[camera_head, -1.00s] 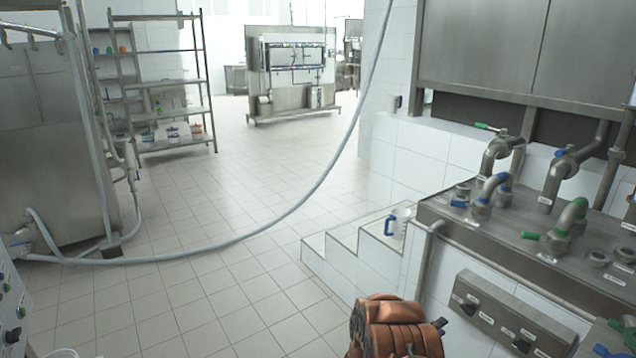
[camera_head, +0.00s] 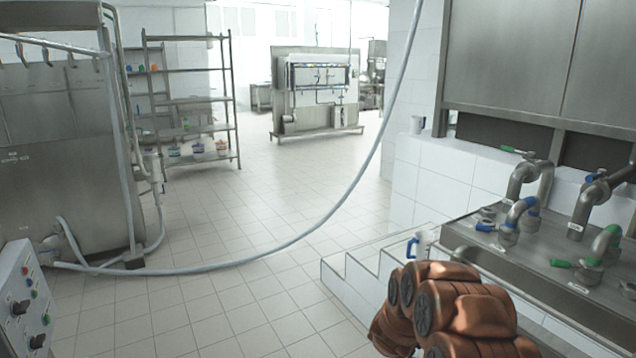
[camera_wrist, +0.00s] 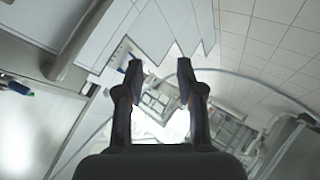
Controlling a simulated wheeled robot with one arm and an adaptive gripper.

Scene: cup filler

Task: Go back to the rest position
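My gripper (camera_wrist: 159,75) shows in the wrist view with its two fingers spread apart and nothing between them. Beyond the fingers are the tiled steps, the floor and, blurred, metal equipment. In the head view my copper-coloured arm rises at the bottom right, in front of the steps and the steel counter; the gripper itself is not seen there.
A steel counter (camera_head: 480,262) with pipes and green and blue valve handles is at the right. A long grey hose (camera_head: 290,243) hangs and lies across the floor. A control panel (camera_head: 24,300) stands at the lower left. The tiled floor (camera_head: 270,190) in the middle is open.

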